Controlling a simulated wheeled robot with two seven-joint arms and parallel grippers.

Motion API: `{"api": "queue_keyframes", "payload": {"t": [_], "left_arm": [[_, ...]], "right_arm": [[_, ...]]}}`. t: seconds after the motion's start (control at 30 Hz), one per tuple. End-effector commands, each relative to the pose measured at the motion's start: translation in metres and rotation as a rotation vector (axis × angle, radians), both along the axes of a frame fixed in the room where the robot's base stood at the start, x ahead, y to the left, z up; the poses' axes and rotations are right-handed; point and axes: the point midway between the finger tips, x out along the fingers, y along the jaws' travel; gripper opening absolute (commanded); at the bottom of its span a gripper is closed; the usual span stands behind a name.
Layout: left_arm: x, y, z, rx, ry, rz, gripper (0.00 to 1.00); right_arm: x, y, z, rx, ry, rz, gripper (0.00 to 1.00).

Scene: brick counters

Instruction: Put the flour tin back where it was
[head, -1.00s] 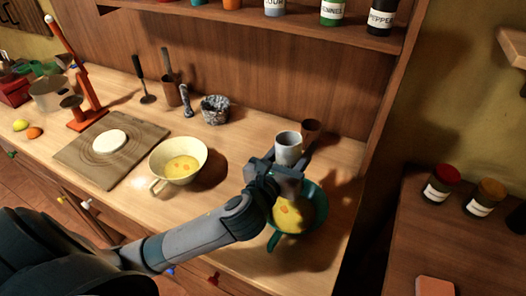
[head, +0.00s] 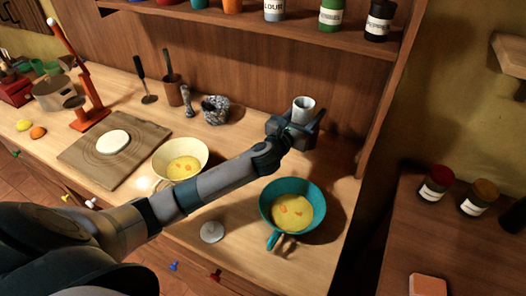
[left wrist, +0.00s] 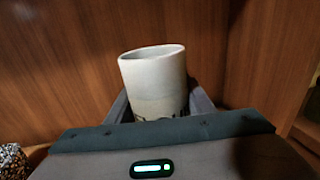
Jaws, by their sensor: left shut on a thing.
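My left gripper (head: 293,131) is shut on a pale, open-topped tin (head: 303,107). The tin is upright in front of the wooden back panel, near the right end of the counter. In the left wrist view the tin (left wrist: 155,82) stands between the two fingers, with dark marks low on its side partly hidden by the gripper. I cannot tell whether its base touches the counter. A jar whose visible label reads "LOUR" (head: 274,10) stands on the upper shelf, its top cut off. My right gripper is not in view.
A teal pan (head: 264,214) with yellow contents stands below my arm, a cream pan (head: 160,160) left of it. A grey patterned pot (head: 215,109) is left of the gripper. The counter's right rear corner looks clear.

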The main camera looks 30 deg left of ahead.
Motion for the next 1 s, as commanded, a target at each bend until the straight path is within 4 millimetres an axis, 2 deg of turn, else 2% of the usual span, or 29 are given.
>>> {"api": "queue_keyframes", "payload": {"t": [0.27,0.43,0.8,1.0], "left_arm": [[-0.001,0.002,0.0,0.0,-0.001,0.001,0.16],[-0.005,0.015,-0.008,0.001,0.001,0.003,0.16],[-0.026,0.077,-0.048,-0.001,0.002,0.004,0.16],[-0.034,0.103,-0.064,-0.001,0.0,0.002,0.16]], "right_arm": [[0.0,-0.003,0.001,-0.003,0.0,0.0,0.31],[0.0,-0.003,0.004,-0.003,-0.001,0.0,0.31],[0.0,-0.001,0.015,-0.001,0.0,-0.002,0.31],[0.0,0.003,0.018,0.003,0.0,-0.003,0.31]]}}
